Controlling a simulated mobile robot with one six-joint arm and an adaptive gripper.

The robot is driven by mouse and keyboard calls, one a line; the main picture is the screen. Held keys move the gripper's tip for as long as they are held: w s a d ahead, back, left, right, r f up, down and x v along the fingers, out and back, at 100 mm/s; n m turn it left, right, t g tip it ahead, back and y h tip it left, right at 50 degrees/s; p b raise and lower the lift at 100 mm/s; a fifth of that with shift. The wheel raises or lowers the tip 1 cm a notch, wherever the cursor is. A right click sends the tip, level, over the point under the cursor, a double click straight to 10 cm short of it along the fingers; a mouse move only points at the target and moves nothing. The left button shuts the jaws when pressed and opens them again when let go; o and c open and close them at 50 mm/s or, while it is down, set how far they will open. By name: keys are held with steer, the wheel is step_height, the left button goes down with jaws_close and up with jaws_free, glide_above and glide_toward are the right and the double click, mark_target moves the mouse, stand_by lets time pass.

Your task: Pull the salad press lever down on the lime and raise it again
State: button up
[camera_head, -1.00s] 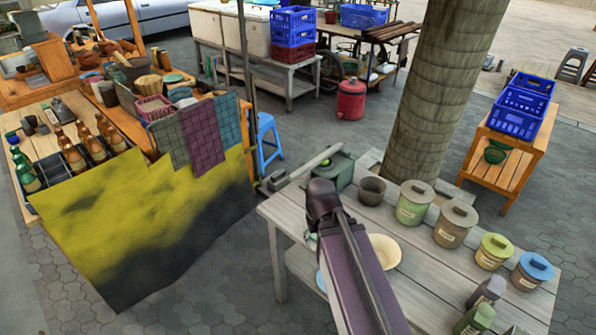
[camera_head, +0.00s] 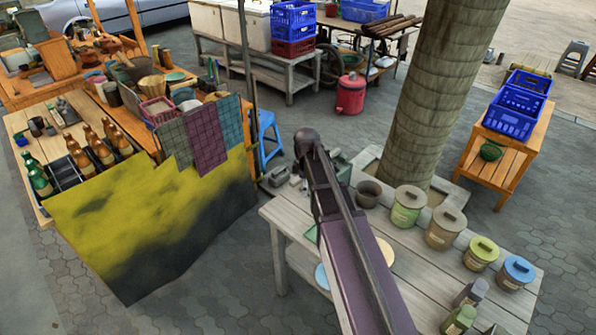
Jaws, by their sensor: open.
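A green box-like body (camera_head: 343,169), which appears to be the salad press, stands at the back left corner of the grey plank table. My arm covers much of it. A grey piece (camera_head: 278,177) shows left of my arm by that corner; it may be the end of the press lever, but the rest of the bar is hidden. I cannot make out the lime. My purple arm link rises from the bottom edge to a dark joint in front of the press. My gripper does not show.
The plank table (camera_head: 405,268) holds a dark pot (camera_head: 368,193), a green-labelled canister (camera_head: 408,206) and several more lidded canisters along its right side. A thick pillar (camera_head: 430,90) stands behind it. A cloth-draped stall (camera_head: 150,230) stands left, with paved floor between.

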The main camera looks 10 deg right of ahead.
steer(key=w+r+n+p, duration=0.6)
steer(key=w+n, duration=0.4)
steer(key=w, duration=0.2)
steer(key=shift+r+n, duration=0.3)
steer(key=shift+r, duration=0.1)
steer(key=shift+w+f, duration=0.1)
steer(key=shift+f, duration=0.05)
step_height(320, 180, down, 14)
steer(key=b, duration=1.4)
steer(key=shift+r, duration=0.25)
steer(key=shift+a, duration=0.1)
jaws_close()
